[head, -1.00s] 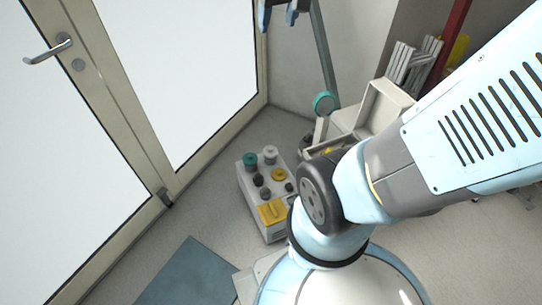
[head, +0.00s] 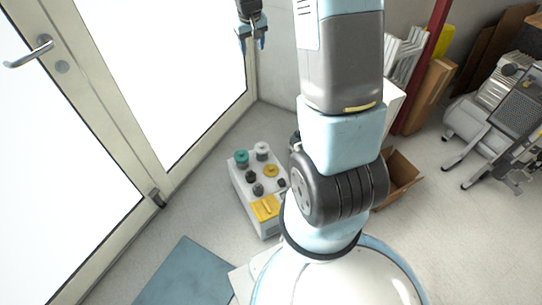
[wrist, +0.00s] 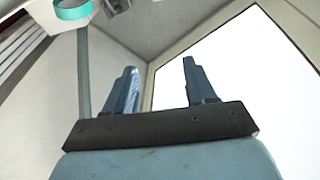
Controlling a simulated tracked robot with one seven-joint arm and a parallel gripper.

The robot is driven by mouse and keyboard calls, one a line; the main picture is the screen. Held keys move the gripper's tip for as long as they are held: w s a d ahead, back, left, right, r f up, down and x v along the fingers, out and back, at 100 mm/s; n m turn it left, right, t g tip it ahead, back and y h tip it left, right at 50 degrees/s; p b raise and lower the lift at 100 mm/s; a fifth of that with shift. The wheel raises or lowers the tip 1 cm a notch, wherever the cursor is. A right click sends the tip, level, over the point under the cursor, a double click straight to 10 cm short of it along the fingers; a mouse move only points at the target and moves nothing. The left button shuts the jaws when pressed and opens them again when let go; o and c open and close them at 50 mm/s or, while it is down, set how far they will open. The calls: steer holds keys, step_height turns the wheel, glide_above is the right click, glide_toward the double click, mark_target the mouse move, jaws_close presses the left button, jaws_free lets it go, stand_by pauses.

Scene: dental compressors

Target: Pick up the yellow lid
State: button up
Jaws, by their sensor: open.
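A round yellow lid (head: 271,170) sits on top of a white box-like unit (head: 245,195) on the floor, left of my arm in the head view. A flat yellow piece (head: 265,208) lies on the near end of the same unit; I cannot tell for certain which one is the lid. My gripper (head: 251,43) is high up near the door frame, well apart from the unit. In the wrist view my gripper (wrist: 160,68) has its two blue fingers spread with nothing between them. The yellow pieces do not show in the wrist view.
A teal cap (head: 241,157), a white cap (head: 262,149) and dark knobs share the unit's top. The glass door (head: 150,75) stands left. A cardboard box (head: 400,178) and compressor equipment (head: 505,105) are right. A blue-grey mat (head: 185,272) lies on open floor.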

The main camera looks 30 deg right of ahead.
steer(key=w+d+f+g, duration=0.1)
steer(key=w+f, duration=0.1)
steer(key=f, duration=0.4)
steer(key=w+d+f, duration=0.1)
steer(key=w+f, duration=0.2)
steer(key=f, duration=0.3)
steer(key=g+y, duration=0.1)
steer(key=g, duration=0.1)
glide_above(271, 167)
steer(key=f, duration=5)
steer(key=shift+w+a+f, duration=0.15)
steer(key=shift+w+f, duration=0.1)
steer(key=shift+w, duration=0.1)
steer(key=shift+s+f, duration=0.2)
steer(key=shift+f, duration=2.55)
steer(key=shift+c, duration=0.2)
jaws_close()
